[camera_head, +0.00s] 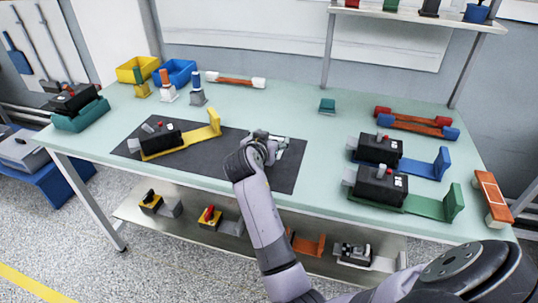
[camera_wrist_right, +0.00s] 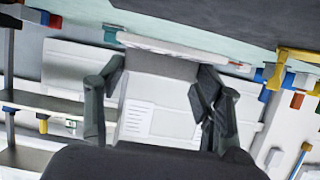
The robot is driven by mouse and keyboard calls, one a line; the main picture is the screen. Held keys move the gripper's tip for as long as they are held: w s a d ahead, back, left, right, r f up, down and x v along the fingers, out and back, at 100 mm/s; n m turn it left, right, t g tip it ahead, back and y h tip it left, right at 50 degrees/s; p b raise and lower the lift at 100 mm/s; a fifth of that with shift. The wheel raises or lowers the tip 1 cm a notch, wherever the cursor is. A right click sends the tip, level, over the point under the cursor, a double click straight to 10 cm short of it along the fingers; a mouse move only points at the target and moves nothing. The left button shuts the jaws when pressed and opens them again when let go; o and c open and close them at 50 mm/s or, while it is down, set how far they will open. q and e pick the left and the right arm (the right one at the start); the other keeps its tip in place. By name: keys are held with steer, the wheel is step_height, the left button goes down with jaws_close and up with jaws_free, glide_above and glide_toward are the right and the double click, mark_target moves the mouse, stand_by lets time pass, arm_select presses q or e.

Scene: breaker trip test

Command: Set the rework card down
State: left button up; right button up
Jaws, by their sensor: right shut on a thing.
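My right gripper (camera_head: 270,142) is over the right part of the dark mat (camera_head: 285,175) on the workbench. It is shut on a pale card, the rework card (camera_head: 284,143), which is mostly hidden behind the gripper in the head view. In the right wrist view the white card (camera_wrist_right: 165,100) with printed lines sits between the two dark fingers of the gripper (camera_wrist_right: 156,95). A pale strip runs along its far edge. I cannot tell whether the card touches the mat. My left gripper is not in view.
A black breaker on a yellow fixture (camera_head: 190,141) stands on the mat's left part. Breakers on blue (camera_head: 425,168) and green (camera_head: 425,205) fixtures stand at the right. Yellow (camera_head: 133,70) and blue (camera_head: 176,73) bins are at the back left. Bench between mat and right fixtures is clear.

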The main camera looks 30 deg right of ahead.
step_height(320, 180, down, 6)
steer(key=shift+r, duration=0.1)
stand_by(0.4)
steer(key=o, duration=1)
steer(key=shift+o, duration=0.2)
steer(key=shift+r, duration=0.1)
